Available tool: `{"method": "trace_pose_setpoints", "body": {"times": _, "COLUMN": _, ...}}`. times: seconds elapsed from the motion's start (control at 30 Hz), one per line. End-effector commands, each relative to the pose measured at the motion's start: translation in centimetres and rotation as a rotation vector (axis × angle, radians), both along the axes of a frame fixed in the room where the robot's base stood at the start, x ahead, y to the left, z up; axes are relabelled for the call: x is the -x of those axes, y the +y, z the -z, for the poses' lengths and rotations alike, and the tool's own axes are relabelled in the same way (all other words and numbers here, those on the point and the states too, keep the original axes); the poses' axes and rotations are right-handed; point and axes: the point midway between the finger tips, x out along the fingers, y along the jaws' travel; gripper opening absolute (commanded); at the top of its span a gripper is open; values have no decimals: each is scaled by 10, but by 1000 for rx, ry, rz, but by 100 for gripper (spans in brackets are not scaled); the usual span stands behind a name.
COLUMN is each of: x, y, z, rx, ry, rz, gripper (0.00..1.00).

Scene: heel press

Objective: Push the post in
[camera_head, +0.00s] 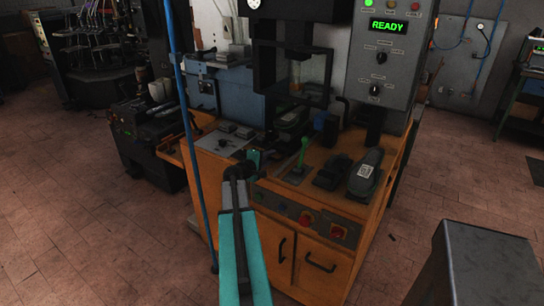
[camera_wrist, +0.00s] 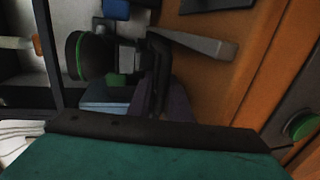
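A machine stand (camera_head: 345,205) with an orange-brown top holds a press. A thin upright post with a green lower part (camera_head: 303,150) stands on this top, right of my gripper. I cannot tell for certain that this is the task's post. My gripper (camera_head: 256,160) reaches over the front left of the top, apart from the green post. In the wrist view, my gripper (camera_wrist: 162,100) shows as dark fingers past the teal housing, close to dark parts and a round black part with a green rim (camera_wrist: 88,56). I cannot tell whether it touches them or how its fingers stand.
A dark press frame (camera_head: 292,90) rises behind the top. A grey control box (camera_head: 382,60) reads READY. Black shoe-like forms (camera_head: 366,172) lie at the right. A blue upright pole (camera_head: 190,130) stands left of my arm. A grey block (camera_head: 485,262) stands front right. Floor is clear at left.

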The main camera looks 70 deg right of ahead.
Motion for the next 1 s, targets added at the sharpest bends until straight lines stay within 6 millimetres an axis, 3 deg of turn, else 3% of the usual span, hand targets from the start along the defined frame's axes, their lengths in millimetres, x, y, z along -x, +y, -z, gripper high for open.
{"method": "trace_pose_setpoints", "body": {"times": 0.37, "x": -1, "y": 15, "z": -1, "rx": -1, "ry": 0, "rz": 1, "gripper": 18}}
{"method": "trace_pose_setpoints", "body": {"times": 1.0, "x": -13, "y": 87, "z": -17, "rx": 0, "ry": 0, "rz": -2, "gripper": 18}}
